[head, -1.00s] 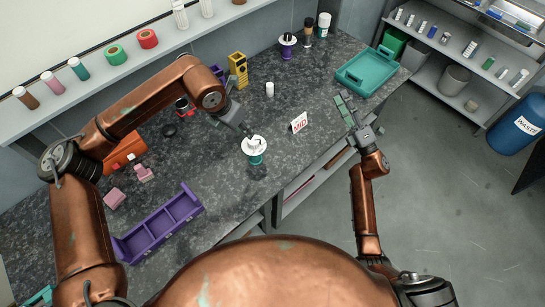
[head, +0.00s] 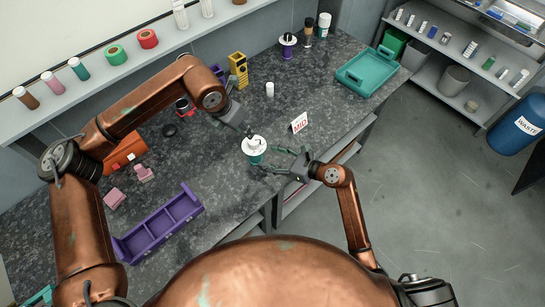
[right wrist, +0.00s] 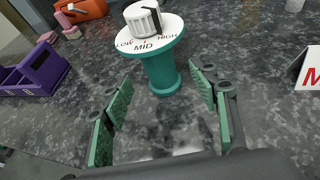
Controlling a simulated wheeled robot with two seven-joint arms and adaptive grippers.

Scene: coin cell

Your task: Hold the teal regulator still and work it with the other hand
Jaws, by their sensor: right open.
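The teal regulator (head: 256,158) stands upright on the counter, a teal spool-like body under a white dial with a knob. In the right wrist view the regulator (right wrist: 163,68) shows LOW, MID and HIGH on its dial, and the white knob (right wrist: 142,18) carries a dark line towards the front right. My left gripper (head: 248,134) is at the knob from behind; its fingertips are too small to tell open from shut. My right gripper (head: 271,160) is open and empty, its green-padded fingers low at the regulator's right, pointing at the body, which is not between the pads.
A white card (head: 299,123) with red MID stands right of the regulator. A purple divided tray (head: 160,228) and pink blocks (head: 115,200) lie to the left. A small white cylinder (head: 270,89) and a teal tray (head: 368,72) stand farther back. Counter around the regulator's front is clear.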

